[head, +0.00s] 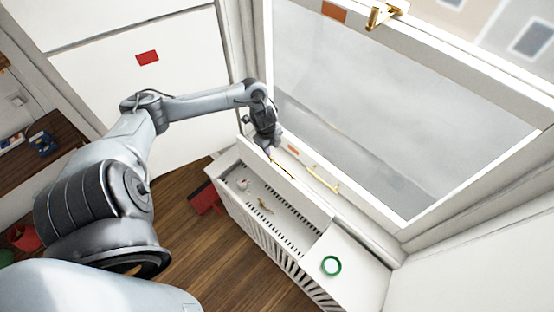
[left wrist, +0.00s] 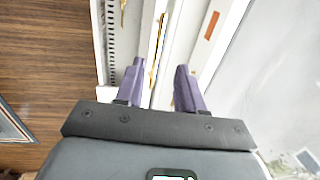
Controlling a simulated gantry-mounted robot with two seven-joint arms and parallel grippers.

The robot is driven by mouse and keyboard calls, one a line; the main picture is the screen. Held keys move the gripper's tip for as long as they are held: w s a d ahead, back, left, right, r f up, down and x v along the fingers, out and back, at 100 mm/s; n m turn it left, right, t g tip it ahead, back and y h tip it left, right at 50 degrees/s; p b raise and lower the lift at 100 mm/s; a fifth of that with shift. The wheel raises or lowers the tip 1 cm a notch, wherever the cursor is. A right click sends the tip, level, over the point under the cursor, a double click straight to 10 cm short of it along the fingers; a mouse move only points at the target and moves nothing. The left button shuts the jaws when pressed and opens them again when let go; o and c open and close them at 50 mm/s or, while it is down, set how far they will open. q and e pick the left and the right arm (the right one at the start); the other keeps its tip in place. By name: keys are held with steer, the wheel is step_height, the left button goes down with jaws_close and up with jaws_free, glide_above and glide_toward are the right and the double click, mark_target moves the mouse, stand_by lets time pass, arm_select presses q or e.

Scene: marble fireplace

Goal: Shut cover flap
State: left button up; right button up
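A white slatted radiator cover (head: 300,268) stands below the window. Its top is open along the left and middle, showing a slotted inside. The cover flap (head: 300,186) appears as a raised white panel along the window side of the opening, with a thin gold strip (head: 282,168) on it. My left gripper (head: 268,152) is over the far end of the flap, pointing down. In the left wrist view its two purple fingers (left wrist: 159,88) are spread apart, with white panel edges and the gold strip (left wrist: 158,35) in line with the gap. Contact cannot be told. My right gripper is not in view.
Small items (head: 265,205) lie inside the opening. A gold handle (head: 322,180) sits near the window's lower frame. A red object (head: 204,198) is on the wooden floor at the left.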

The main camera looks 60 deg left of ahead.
mark_target(275, 161)
arm_select(q)
steer(key=f, duration=0.3)
steer(key=w+f, duration=0.1)
steer(key=f, duration=0.6)
steer(key=shift+w+a+f, duration=0.1)
steer(key=shift+w+f, duration=0.05)
steer(key=shift+w, duration=0.1)
steer(key=shift+c, duration=0.3)
jaws_close()
